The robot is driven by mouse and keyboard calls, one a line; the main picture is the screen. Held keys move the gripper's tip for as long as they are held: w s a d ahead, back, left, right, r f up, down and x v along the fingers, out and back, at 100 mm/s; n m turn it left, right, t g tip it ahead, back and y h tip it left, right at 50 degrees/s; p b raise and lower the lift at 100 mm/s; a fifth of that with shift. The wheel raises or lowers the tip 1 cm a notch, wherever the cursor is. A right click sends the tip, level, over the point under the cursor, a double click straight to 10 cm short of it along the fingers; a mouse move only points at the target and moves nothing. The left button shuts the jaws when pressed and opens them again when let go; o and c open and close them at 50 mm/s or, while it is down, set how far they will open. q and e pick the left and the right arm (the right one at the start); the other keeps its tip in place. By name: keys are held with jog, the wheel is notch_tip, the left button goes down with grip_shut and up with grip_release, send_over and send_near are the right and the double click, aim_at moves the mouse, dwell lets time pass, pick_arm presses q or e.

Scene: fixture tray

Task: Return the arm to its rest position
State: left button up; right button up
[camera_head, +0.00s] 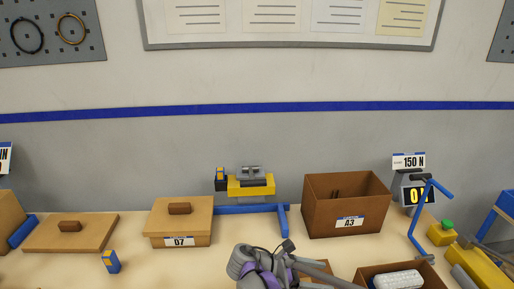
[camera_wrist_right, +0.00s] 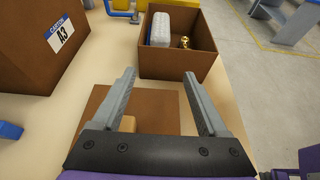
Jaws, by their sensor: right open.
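My right gripper (camera_wrist_right: 159,76) is open with nothing between its fingers in the right wrist view. My left gripper is not in view.
A brown box labelled A3 (camera_head: 347,204) stands right of centre. An open brown box (camera_wrist_right: 180,63) holds a white block (camera_wrist_right: 160,30) and a brass piece (camera_wrist_right: 184,42). A lidded box D7 (camera_head: 178,222) and a flat lid (camera_head: 70,233) are at left. A blue-handled device (camera_head: 428,215) stands at right.

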jog(key=s+d+m+y, duration=0.3)
jog(key=s+d+y, duration=0.1)
jog(key=s, duration=0.1)
jog(key=s+a+f+m+t+y, duration=0.1)
jog(key=s+m+t+y, duration=0.1)
jog(key=s+m+y, duration=0.2)
jog(key=s+a+f+m+t+y, duration=0.2)
jog(key=s+m+y, duration=0.3)
jog(key=s+m, duration=0.6)
jog(key=shift+s+a+f+m+y+p, duration=0.2)
jog(key=shift+f+m+y+p, duration=0.1)
jog(key=shift+m+p, duration=0.1)
